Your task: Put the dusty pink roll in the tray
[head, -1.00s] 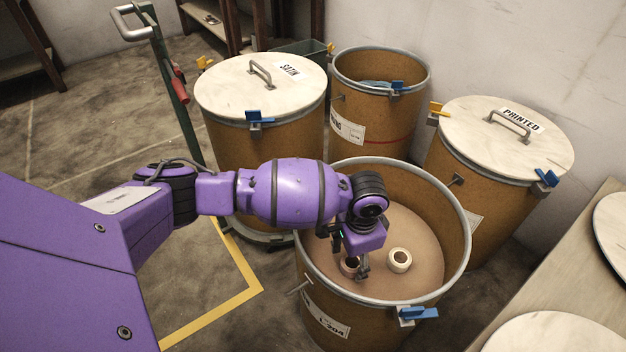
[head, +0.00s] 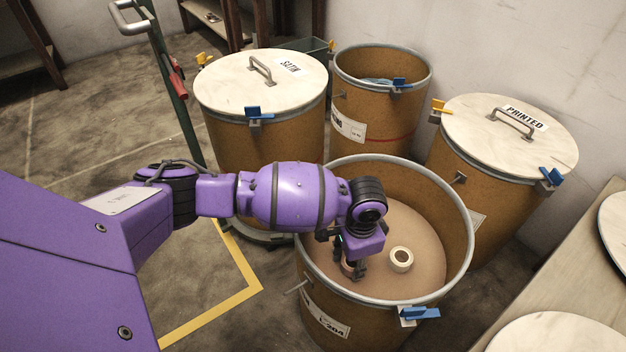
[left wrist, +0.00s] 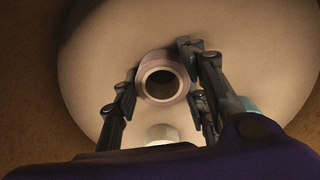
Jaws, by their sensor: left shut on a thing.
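The dusty pink roll (left wrist: 145,77) is between the fingers of my left gripper (left wrist: 163,82) in the left wrist view, with its dark open core facing the camera. My left gripper is shut on the roll from its sides. In the head view the roll (head: 346,268) is low inside the open drum (head: 447,225), largely hidden by my left gripper (head: 354,270). I cannot tell whether it still touches the drum's floor. My right gripper is not in view.
A cream roll (head: 401,259) lies on the drum floor beside the gripper. The drum's rim surrounds my wrist. Lidded SATIN (head: 225,85) and PRINTED (head: 470,125) drums and another open drum (head: 350,75) stand behind. A bench (head: 545,285) with round lids is at right.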

